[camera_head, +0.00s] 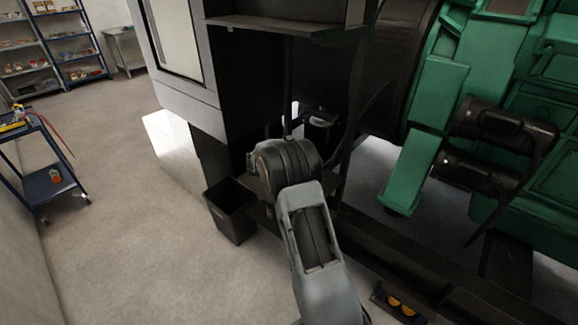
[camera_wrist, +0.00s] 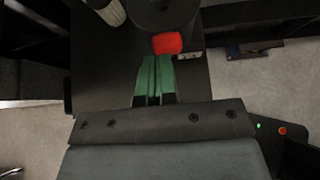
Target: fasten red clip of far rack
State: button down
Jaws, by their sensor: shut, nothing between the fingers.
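A red block (camera_wrist: 167,43), likely the red clip, shows in the wrist view at the edge of a dark round body (camera_wrist: 160,12). My gripper (camera_wrist: 158,62) has its green fingers together, with nothing seen between them. Its tips lie just short of the red block in the picture; whether they touch it I cannot tell. A black flat surface (camera_wrist: 100,75) lies beneath. In the head view my arm reaches into the dark recess beside the grey cabinet (camera_head: 190,105), and the fingers and red block are hidden there.
The green genset (camera_head: 430,95) stands at the right, with a dark base rail (camera_head: 400,262) in front. A black bin (camera_head: 230,212) stands on the floor left of my arm. A blue cart (camera_head: 50,185) and shelves (camera_head: 70,50) are farther left, with open floor between.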

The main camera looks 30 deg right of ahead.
jog(key=shift+a, duration=0.15)
jog(key=b+v, duration=0.2)
jog(key=v, duration=1.1)
jog(key=shift+r, duration=0.1)
